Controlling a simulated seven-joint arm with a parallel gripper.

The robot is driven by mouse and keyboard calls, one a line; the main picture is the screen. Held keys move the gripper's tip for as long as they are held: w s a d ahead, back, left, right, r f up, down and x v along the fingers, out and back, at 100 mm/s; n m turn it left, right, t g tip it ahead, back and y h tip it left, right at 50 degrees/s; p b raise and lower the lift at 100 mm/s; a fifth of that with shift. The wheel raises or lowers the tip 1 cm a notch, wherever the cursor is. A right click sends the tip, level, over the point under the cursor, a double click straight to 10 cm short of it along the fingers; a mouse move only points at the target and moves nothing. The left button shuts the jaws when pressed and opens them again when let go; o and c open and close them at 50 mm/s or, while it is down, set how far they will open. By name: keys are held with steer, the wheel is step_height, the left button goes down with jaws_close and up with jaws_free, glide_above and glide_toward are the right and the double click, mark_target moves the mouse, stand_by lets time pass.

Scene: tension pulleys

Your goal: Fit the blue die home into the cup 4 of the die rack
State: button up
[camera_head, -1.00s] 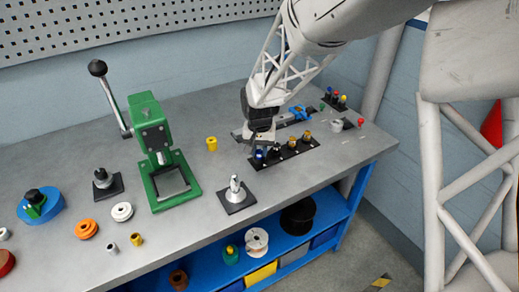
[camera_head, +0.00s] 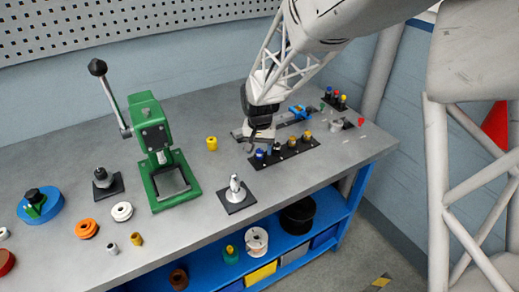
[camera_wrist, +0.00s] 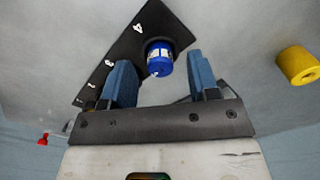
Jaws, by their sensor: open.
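The blue die (camera_head: 260,154) stands at the left end of the black die rack (camera_head: 271,163). In the wrist view the blue die (camera_wrist: 159,60) is at the cup by the printed 4 on the rack (camera_wrist: 128,47); its body stands above the plate. I cannot tell how deep it sits. My gripper (camera_head: 257,143) is above and just behind that end of the rack. In the wrist view the blue fingers of my gripper (camera_wrist: 160,78) are spread apart, with the die beyond and between them, apart from both. Nothing is held.
A yellow cylinder (camera_head: 212,143) stands left of my gripper. A green press (camera_head: 152,140) and a post on a black plate (camera_head: 236,194) are further left. A blue clamp (camera_head: 299,112) lies behind the rack.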

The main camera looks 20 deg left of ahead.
steer(key=shift+r, duration=3.45)
steer(key=shift+d+r, duration=0.25)
steer(key=shift+d, duration=0.2)
steer(key=s+d+r, duration=0.3)
steer(key=s+d, duration=0.1)
steer(key=d, duration=0.3)
steer(key=s+d+r+m+t, duration=0.1)
steer(key=s+d+r, duration=0.25)
steer(key=d, duration=0.35)
steer(key=s+d+r, duration=0.3)
steer(key=d, duration=0.4)
steer(key=s+d, duration=0.7)
steer(key=s, duration=0.3)
steer(key=s+d+m+t, duration=0.1)
steer(key=s+d, duration=0.7)
steer(key=s, duration=0.2)
steer(key=shift+r+t, duration=0.3)
steer(key=shift+r, duration=0.1)
